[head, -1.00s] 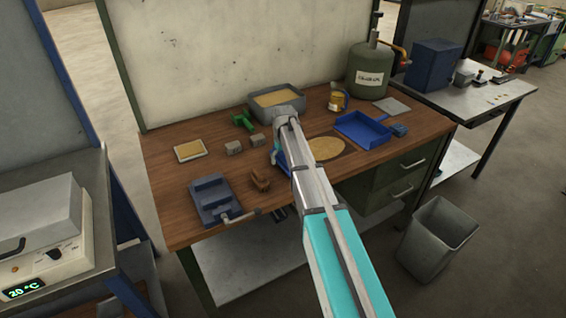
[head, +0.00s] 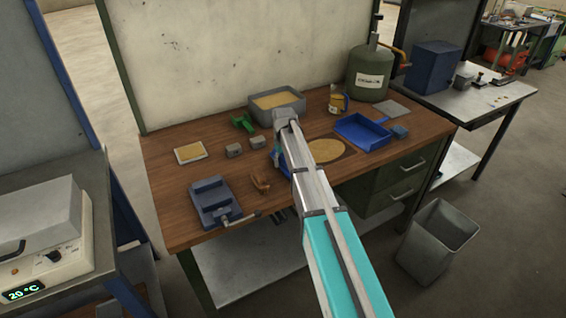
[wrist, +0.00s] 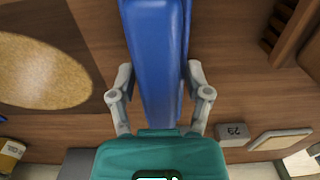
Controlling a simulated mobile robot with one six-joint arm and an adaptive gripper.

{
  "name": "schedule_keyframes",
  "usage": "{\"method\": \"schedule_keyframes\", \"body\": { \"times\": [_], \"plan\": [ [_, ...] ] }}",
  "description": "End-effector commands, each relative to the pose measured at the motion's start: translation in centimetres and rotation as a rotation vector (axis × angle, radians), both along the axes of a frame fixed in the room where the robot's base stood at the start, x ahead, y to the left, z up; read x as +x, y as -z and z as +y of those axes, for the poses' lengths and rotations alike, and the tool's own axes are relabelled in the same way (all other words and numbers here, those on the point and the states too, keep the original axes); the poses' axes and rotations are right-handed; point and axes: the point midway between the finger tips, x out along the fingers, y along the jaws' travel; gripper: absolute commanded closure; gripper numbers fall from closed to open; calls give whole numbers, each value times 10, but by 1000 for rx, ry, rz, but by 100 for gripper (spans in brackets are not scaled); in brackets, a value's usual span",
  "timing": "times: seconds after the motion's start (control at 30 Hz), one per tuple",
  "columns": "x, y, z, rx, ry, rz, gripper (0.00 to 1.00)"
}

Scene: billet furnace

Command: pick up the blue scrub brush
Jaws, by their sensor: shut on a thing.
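The blue scrub brush (wrist: 156,55) shows in the wrist view as a long blue body between my gripper's fingers, running up out of the picture. My gripper (wrist: 160,82) is shut on it, one grey finger on each side. No bristles show. In the head view a small blue part (head: 276,158) shows beside my arm over the wooden bench (head: 180,215); the arm hides the rest of the brush and most of my gripper. I cannot tell whether the brush touches the bench.
A brown block (head: 261,183) and a blue-grey vise (head: 212,200) lie near the front left. Small grey blocks (head: 233,151) and a green object (head: 243,122) sit behind. A round tan disc (head: 326,150) and a blue tray (head: 362,131) are to the right.

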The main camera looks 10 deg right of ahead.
Motion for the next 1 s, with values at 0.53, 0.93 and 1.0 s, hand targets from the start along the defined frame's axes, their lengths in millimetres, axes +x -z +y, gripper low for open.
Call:
{"method": "schedule_keyframes", "body": {
  "times": [0.53,0.93,1.0],
  "plan": [
    [0,-37,0,0,0,0,92],
    [-42,-83,1,0,1,0,92],
    [-49,-91,1,0,1,0,92]
  ]
}}
